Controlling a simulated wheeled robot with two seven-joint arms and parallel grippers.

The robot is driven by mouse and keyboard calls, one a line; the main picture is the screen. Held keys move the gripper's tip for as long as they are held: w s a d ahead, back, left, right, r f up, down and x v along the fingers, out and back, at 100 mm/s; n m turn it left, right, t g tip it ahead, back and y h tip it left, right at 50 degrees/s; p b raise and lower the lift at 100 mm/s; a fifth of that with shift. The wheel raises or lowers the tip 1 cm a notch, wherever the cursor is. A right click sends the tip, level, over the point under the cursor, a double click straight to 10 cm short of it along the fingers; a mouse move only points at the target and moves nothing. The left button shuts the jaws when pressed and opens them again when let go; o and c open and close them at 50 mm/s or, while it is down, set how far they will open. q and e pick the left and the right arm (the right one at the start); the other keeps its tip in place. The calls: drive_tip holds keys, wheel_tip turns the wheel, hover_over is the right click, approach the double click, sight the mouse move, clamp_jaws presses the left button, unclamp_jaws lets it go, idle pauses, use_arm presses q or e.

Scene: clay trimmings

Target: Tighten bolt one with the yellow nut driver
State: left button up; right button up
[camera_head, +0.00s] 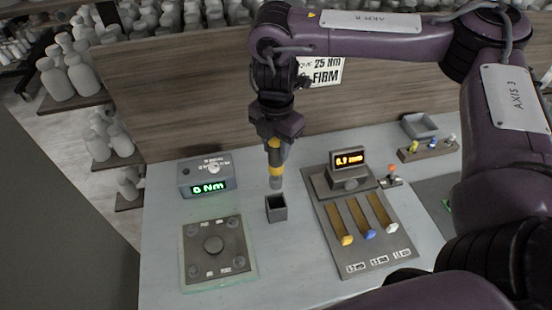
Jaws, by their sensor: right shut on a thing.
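My right gripper (275,138) points down over the middle of the table, shut on a tool with a yellow band, the yellow nut driver (275,158). The driver is upright, with its grey tip just above or behind a small dark open box (277,209); I cannot tell which. My left gripper is out of view.
A grey meter (207,176) reading 0 Nm stands behind the plate. Right of the box is a slotted panel (369,253) with yellow, blue and white knobs and an orange display. A rack (428,149) and a grey tray (420,124) stand at the back right.

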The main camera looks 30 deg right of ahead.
wheel_tip(320, 180, up, 4)
drive_tip(key=shift+w+a, duration=0.1)
drive_tip(key=shift+a, duration=0.15)
drive_tip(key=s+a+f+n+b, duration=0.2)
drive_tip(key=a+n+b, duration=0.1)
drive_tip(key=a+n, duration=0.5)
drive_tip(key=s+a+f+n+b, duration=0.3)
drive_tip(key=a+n, duration=0.5)
drive_tip(key=a, duration=0.2)
drive_tip(key=s+a+f+n+b, duration=0.2)
drive_tip(key=a+n+b, duration=0.1)
drive_tip(key=a+n, duration=0.5)
drive_tip(key=shift+s+a+f, duration=0.15)
drive_tip(key=shift+a+f, duration=0.05)
drive_tip(key=shift+a, duration=0.35)
drive_tip(key=shift+f+b, duration=1.65)
drive_tip(key=shift+f, duration=1.25)
